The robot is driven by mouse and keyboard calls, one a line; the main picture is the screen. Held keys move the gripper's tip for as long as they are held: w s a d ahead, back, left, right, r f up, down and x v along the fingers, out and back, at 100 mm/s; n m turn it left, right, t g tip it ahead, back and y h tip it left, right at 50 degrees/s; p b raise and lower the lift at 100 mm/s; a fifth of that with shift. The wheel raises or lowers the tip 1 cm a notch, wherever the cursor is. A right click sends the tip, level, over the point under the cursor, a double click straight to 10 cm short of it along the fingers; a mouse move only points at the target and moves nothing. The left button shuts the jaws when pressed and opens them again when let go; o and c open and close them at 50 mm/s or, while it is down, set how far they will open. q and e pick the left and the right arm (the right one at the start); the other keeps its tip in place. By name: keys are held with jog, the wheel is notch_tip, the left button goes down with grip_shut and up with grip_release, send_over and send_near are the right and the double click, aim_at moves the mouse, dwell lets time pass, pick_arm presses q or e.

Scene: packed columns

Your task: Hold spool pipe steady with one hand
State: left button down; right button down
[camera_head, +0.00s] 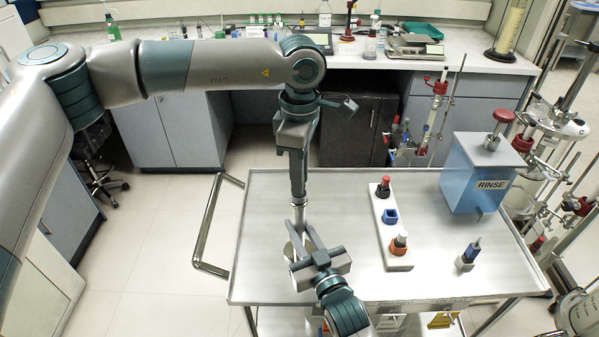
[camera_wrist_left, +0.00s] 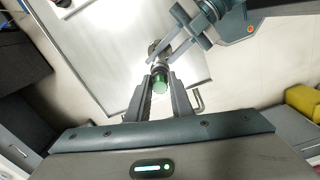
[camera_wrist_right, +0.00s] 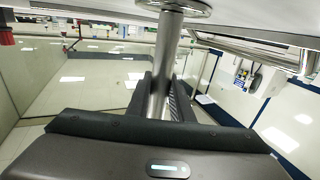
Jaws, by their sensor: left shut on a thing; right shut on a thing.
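The spool pipe (camera_wrist_right: 163,65) is a steel tube with a round flange at its top in the right wrist view. My right gripper (camera_wrist_right: 160,100) is shut around it; in the head view this gripper (camera_head: 304,243) is over the left part of the steel cart. My left gripper (camera_head: 298,178) points down just above it. In the left wrist view my left gripper (camera_wrist_left: 161,84) is shut on a green-ended piece (camera_wrist_left: 160,86), in line with the pipe. Fingers hide most of this piece, and I cannot tell whether it touches the pipe.
The cart top (camera_head: 340,200) carries a white rack (camera_head: 390,225) with red, blue and orange-brown parts. A rail handle (camera_head: 215,225) edges the left.

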pick_arm(q)
jog(key=shift+f, duration=0.3)
jog(key=c, duration=1.5)
grip_release()
jog(key=shift+r, duration=0.1)
notch_tip(320, 180, up, 12)
jog(key=shift+f, duration=0.1)
pick_arm(e)
jog(key=c, duration=1.5)
grip_release()
